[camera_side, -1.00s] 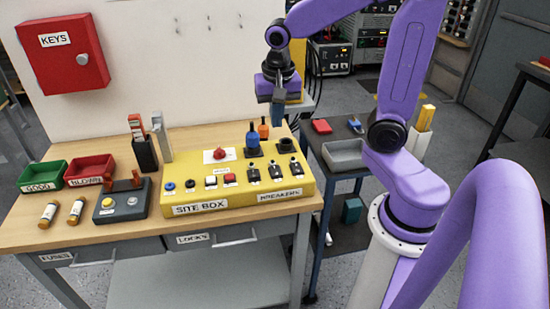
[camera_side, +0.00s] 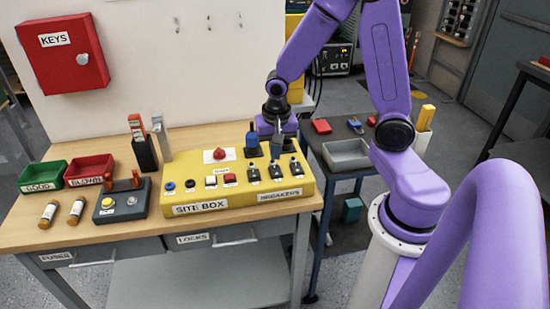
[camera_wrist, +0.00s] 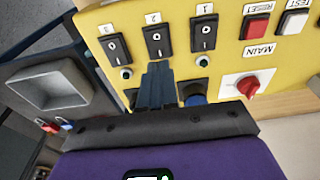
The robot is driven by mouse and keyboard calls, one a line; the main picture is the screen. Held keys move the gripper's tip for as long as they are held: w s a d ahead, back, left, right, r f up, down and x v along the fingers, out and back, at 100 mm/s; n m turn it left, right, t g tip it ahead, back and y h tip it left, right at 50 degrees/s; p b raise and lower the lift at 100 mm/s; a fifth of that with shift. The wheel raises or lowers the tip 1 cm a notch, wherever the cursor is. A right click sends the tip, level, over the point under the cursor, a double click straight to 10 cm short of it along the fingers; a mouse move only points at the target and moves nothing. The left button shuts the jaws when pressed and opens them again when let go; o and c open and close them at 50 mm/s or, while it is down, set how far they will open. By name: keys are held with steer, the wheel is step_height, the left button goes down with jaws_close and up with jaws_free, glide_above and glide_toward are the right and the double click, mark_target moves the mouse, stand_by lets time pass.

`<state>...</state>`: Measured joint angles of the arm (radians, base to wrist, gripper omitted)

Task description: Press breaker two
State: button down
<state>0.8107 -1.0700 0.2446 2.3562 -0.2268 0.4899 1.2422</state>
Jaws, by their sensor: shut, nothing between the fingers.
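The yellow site box (camera_side: 240,199) sits on the wooden bench with three black breaker switches at its right end. Breaker two is the middle switch (camera_side: 275,171); in the wrist view it is the middle black rocker (camera_wrist: 158,41) under the label 2. Breaker three (camera_wrist: 115,47) is left of it there and breaker one (camera_wrist: 204,33) right. My gripper (camera_side: 278,152) is shut and empty, low over the box's right end behind the breakers. In the wrist view its fingertips (camera_wrist: 158,66) lie just below breaker two in the picture; I cannot tell whether they touch anything.
A red main knob (camera_wrist: 248,87) and white and red buttons stand beside the breakers. A blue plug (camera_side: 252,141) stands behind them, close to my gripper. A dark cart with a grey tray (camera_side: 346,154) is right of the bench.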

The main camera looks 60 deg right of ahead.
mark_target(275, 167)
steer(key=shift+w+d+f, duration=0.1)
steer(key=shift+d+f, duration=0.05)
steer(key=shift+f, duration=1.3)
steer(key=shift+f, duration=0.2)
steer(key=shift+s+a+r, duration=0.25)
steer(key=shift+s+a, duration=0.25)
step_height(275, 167, up, 14)
steer(key=s+a, duration=0.1)
steer(key=shift+a, duration=0.15)
stand_by(0.3)
